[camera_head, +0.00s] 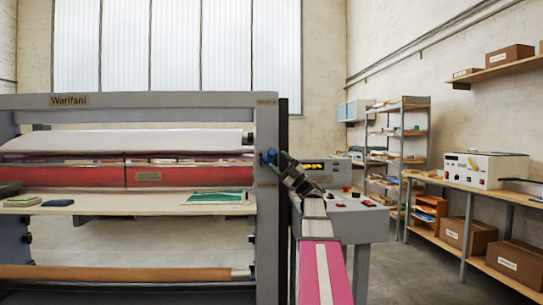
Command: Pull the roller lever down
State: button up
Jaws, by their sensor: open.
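The roll laminator (265,215), a grey frame with a "Warifani" plate, fills the left half of the view. A small blue knob (269,157) shows at the upper part of its right post; it looks like the end of the roller lever, whose shaft I cannot make out. My arm rises from the bottom right of centre, and my gripper (281,163) is at its far end, beside the blue knob. The gripper is open, with dark and greenish parts pointing up and left. Whether its fingers touch or straddle the knob is too small to tell.
The laminator carries a white roll (130,140), a red roller (70,175), a feed table (110,208) with a green sheet (214,198), and a low brown roll (120,273). A grey control console (352,222) stands right of my arm. Shelving and a workbench line the right wall.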

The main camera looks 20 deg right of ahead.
jog(key=shift+v, duration=2.3)
jog(key=shift+a+f, duration=0.1)
jog(key=shift+f, duration=0.05)
jog(key=w+a+f+m+g+h, duration=0.2)
jog(key=a+f+m+h, duration=0.2)
jog(key=a+f+m, duration=0.55)
jog(key=w+a+f+m+g+h, duration=0.15)
jog(key=a+f+h, duration=0.4)
jog(key=f, duration=0.95)
jog(key=s+a+f+m+g+h, duration=0.2)
jog(key=a+f+m, duration=0.25)
jog(key=f, duration=0.45)
jog(key=s+a+f+m+g+h, duration=0.25)
jog(key=a+f, duration=0.25)
jog(key=f, duration=0.5)
jog(key=s+f+m+g+h, duration=0.2)
jog(key=s+f+m+h, duration=0.2)
jog(key=f, duration=0.5)
jog(key=s+f+m+g+h, duration=0.2)
jog(key=s+f+m+h, duration=0.2)
jog(key=s+f, duration=0.5)
jog(key=shift+s+m+g+h, duration=0.3)
jog(key=shift+g+h, duration=0.1)
jog(key=shift+h, duration=0.2)
jog(key=shift+f, duration=0.15)
